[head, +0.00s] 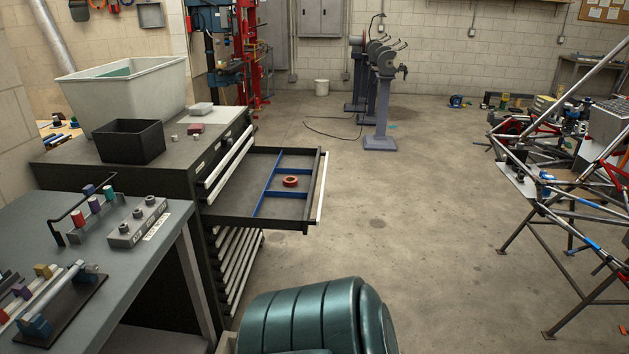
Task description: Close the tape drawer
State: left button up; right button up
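The tape drawer (230,204) is pulled well out to the right from a dark tool cabinet (200,160). Its long pale front handle (321,190) faces the open floor. Blue dividers (266,190) split the inside, and a red roll of tape (291,181) lies in it. The drawers below are shut, with their pale handles stacked under the open one. Neither of my grippers is in the head view. A rounded dark green part of my own body shows at the bottom middle.
A white bin (150,92), a black box (128,142) and small items stand on the cabinet top. A grey workbench (165,235) with fixtures is at near left. A tube chassis (560,190) stands at right. Floor (400,220) right of the drawer is clear.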

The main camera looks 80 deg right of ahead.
aim_at(254, 195)
jog(key=k+l, duration=0.6)
jog(key=z, duration=2.5)
jog(key=i+u, duration=0.2)
jog(key=i, duration=0.35)
jog(key=i+u, duration=0.25)
jog(key=i, duration=0.3)
jog(key=i+l+u, duration=0.2)
jog(key=i, duration=0.35)
